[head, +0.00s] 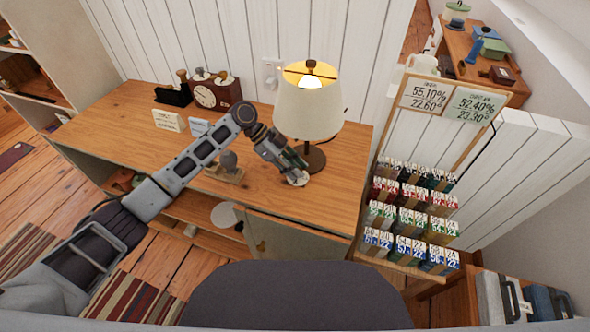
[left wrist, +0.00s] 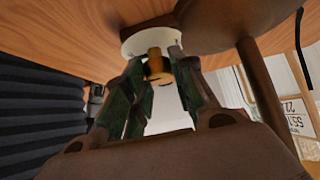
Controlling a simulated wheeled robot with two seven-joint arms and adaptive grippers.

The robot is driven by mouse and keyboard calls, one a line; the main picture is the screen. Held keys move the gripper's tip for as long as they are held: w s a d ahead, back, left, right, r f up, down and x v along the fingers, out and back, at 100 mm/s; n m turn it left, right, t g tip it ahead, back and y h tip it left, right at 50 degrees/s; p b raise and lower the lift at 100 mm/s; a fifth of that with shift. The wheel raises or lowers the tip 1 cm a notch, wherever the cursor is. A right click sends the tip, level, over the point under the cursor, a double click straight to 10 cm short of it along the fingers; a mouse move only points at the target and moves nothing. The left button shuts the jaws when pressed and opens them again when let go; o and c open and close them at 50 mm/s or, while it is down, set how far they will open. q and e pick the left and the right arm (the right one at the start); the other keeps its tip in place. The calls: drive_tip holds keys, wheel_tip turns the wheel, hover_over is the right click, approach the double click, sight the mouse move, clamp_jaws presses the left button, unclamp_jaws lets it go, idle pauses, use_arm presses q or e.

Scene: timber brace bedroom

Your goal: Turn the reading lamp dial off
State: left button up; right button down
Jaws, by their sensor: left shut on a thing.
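The reading lamp (head: 309,108) stands at the right end of the wooden desk, with a cream shade and a dark round base. The inside of its shade looks bright yellow. The dial's pale round plate (head: 300,181) lies on the desk in front of the base. In the left wrist view, a brass-coloured knob (left wrist: 157,66) stands out from this plate (left wrist: 150,36). My left gripper (head: 293,172) reaches down to the dial. Its green-dark fingers (left wrist: 160,68) are shut on the knob from both sides. My right gripper is not in view.
A wooden clock (head: 216,93), small cards (head: 167,120) and a wooden stand (head: 224,170) sit on the desk (head: 120,110) to the left. A rack of coloured card boxes (head: 410,215) stands to the right. The lamp's base and stem are close beside my gripper.

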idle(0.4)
use_arm(q)
drive_tip(key=o, duration=1)
drive_tip(key=shift+o, duration=0.2)
drive_tip(key=v, duration=1.2)
